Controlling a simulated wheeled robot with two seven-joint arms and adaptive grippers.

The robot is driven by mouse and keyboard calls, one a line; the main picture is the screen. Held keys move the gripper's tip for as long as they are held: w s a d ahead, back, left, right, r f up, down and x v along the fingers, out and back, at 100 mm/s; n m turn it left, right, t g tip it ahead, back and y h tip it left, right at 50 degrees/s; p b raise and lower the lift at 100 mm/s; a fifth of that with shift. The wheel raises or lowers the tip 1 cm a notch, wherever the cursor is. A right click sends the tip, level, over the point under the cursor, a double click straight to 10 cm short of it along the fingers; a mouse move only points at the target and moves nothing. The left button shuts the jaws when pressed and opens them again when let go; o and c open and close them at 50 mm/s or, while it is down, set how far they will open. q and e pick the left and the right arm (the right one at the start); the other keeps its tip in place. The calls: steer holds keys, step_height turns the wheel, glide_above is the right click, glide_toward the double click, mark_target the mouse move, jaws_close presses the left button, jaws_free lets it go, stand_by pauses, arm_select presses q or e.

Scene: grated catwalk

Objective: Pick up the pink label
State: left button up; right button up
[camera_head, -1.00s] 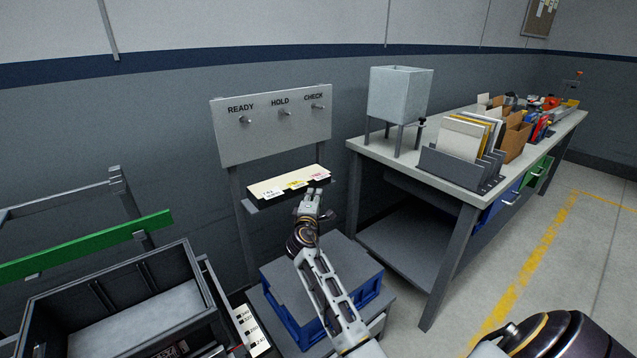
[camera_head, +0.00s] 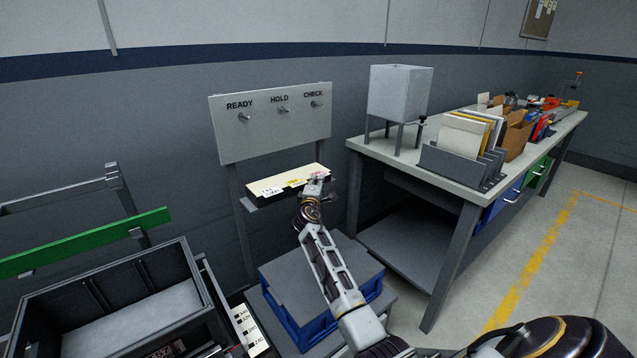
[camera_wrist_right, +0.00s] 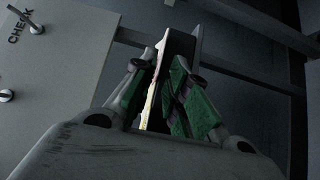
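A cream label strip (camera_head: 284,178) sits on a narrow shelf below the READY, HOLD and CHECK board. A white label (camera_head: 271,191) and a yellow label (camera_head: 294,183) lie on it. The pink label (camera_head: 319,174) is at its right end, mostly hidden behind my right gripper. My right gripper (camera_head: 317,180) is at that end of the shelf. In the right wrist view its green-padded fingers (camera_wrist_right: 163,92) are apart, on either side of the shelf's edge. I cannot tell whether they touch the label. My left gripper is not in view.
The hook board (camera_head: 270,125) stands just above the shelf. A blue crate (camera_head: 310,325) is below my arm. A workbench (camera_head: 440,185) with a grey hopper (camera_head: 399,93) stands to the right. A black bin (camera_head: 150,255) is at the lower left.

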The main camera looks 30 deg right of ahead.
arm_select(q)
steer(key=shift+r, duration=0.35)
arm_select(e)
steer(key=shift+w+d, duration=0.45)
steer(key=shift+w, duration=0.05)
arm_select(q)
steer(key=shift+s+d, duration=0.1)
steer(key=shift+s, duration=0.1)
arm_select(e)
steer(key=shift+c, duration=0.5)
steer(key=shift+c, duration=1.2)
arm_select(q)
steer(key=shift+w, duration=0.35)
arm_select(e)
jaws_close()
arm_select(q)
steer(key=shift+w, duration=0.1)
